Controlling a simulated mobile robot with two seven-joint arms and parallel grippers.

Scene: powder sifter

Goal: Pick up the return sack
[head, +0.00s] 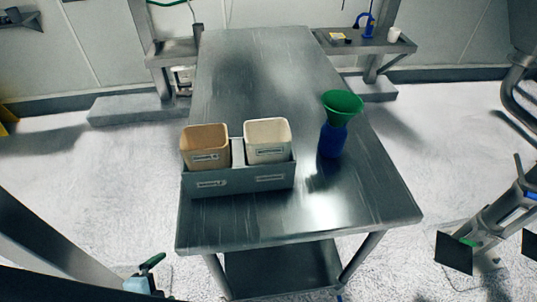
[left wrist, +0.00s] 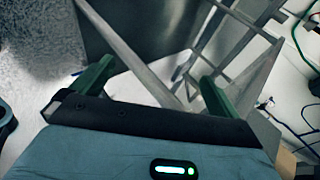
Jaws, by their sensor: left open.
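I cannot make out a return sack in either view. My left gripper (head: 150,272) is low at the bottom left of the head view, beyond the table's near left corner. In the left wrist view its two green fingers (left wrist: 155,78) are apart with nothing between them. Behind them show grey metal bars (left wrist: 232,52) and a dark metal panel; I cannot tell how close these are.
A steel table (head: 265,85) fills the middle. A grey holder (head: 238,180) with a tan bin (head: 205,147) and a cream bin (head: 267,140) stands on it. A green funnel (head: 342,103) sits on a blue bottle (head: 332,140).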

